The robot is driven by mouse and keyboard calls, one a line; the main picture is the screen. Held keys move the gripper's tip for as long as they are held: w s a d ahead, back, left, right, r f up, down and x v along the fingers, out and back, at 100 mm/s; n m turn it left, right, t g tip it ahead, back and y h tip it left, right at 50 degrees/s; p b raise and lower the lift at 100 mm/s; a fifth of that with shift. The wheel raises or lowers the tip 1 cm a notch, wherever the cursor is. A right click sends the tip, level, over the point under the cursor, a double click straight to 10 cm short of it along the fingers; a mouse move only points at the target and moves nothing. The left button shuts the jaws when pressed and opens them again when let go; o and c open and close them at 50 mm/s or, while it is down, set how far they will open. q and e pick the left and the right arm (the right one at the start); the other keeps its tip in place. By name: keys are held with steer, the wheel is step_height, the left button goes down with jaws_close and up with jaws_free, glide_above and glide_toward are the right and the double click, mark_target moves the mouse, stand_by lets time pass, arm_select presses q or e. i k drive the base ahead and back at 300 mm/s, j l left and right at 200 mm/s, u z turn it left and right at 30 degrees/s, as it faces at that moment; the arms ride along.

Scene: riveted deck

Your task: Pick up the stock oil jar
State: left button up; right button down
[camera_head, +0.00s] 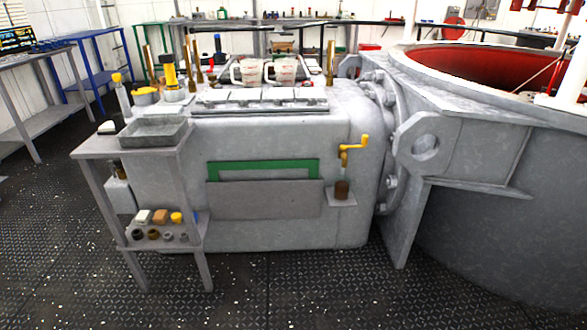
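No label reads clearly enough to tell which vessel is the stock oil jar. A small brown jar-like vessel (342,189) stands on a bracket at the front right of the grey machine, below a yellow crank handle (354,149). Two clear measuring jugs (249,72) with reddish markings stand side by side on top of the machine. A dark bottle with a yellow collar (170,75) stands at the machine's top left. Neither of my grippers is in view.
A grey stand (84,150) with a metal tray (130,140) and a lower shelf of small parts is at the machine's left. A large round grey housing (480,230) fills the right. The studded floor (290,300) in front is clear.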

mark_target(342, 188)
steer(key=i+j, duration=0.15)
steer(key=i, duration=0.45)
steer(key=i+j, duration=0.15)
steer(key=i, duration=0.5)
steer(key=i+j+z, duration=0.1)
steer(key=i, duration=0.5)
